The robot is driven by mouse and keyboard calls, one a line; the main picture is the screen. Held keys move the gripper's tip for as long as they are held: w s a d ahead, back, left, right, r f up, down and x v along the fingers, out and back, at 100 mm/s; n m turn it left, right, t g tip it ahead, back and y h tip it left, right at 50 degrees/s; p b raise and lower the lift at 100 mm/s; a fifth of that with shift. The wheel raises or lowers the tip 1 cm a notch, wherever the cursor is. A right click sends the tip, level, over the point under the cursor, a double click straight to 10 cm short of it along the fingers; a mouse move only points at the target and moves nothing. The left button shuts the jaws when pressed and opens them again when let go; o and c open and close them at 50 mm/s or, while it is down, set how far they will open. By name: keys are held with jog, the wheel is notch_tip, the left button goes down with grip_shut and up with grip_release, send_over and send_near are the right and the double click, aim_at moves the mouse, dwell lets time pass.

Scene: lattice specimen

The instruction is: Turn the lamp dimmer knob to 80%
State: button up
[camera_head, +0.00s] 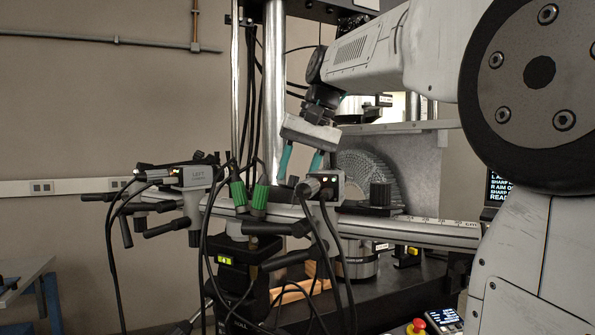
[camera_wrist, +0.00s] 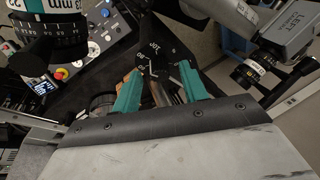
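My gripper (camera_head: 298,177) hangs from the arm above the camera rail, its two teal fingers apart and nothing seen between them. In the wrist view the open fingers (camera_wrist: 160,73) point towards a black part (camera_wrist: 155,62) with white lettering and line marks. It lies beyond the fingertips, and I cannot tell whether it is the lamp dimmer knob. In the head view the area below the fingertips is partly hidden by a camera body and cables.
A camera marked LEFT (camera_head: 195,177) and a second camera (camera_head: 321,186) sit along a graduated rail (camera_head: 438,230). Black cables hang in front. A lens with a teal ring (camera_wrist: 62,33) is close at upper left in the wrist view, near a button panel (camera_wrist: 112,33).

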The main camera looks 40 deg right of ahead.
jog(key=shift+r, duration=0.15)
jog(key=v, duration=0.7)
jog(key=shift+r, duration=0.25)
jog(key=shift+s, duration=0.1)
